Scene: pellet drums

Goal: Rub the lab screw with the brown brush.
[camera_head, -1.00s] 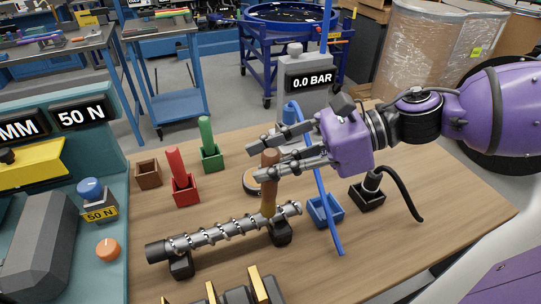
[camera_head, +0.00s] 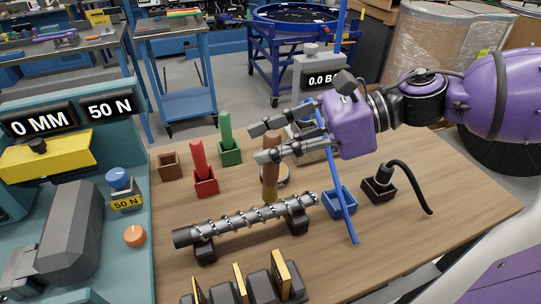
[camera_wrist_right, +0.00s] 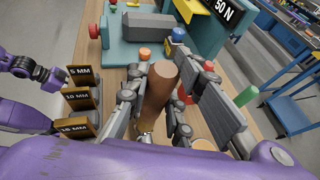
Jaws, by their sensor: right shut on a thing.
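The lab screw (camera_head: 230,222), a grey shaft with a spiral thread, lies across two black supports on the wooden table in the head view. My right gripper (camera_head: 263,143) is shut on the brown brush (camera_head: 271,178), which it holds nearly upright by its handle. The brush's lower end is at the screw, right of its middle; I cannot tell whether it touches. In the right wrist view, the brush handle (camera_wrist_right: 158,90) stands between the fingers and hides the contact spot. Part of my other arm, with the left gripper (camera_wrist_right: 62,84), shows unclearly at that view's left edge.
Behind the screw stand brown (camera_head: 170,168), red (camera_head: 205,182) and green (camera_head: 230,150) holders. A blue holder (camera_head: 340,203) and a black one (camera_head: 378,190) with a cable are to the right. Gold-faced blocks (camera_head: 281,274) stand in front; a teal press station (camera_head: 115,235) is left.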

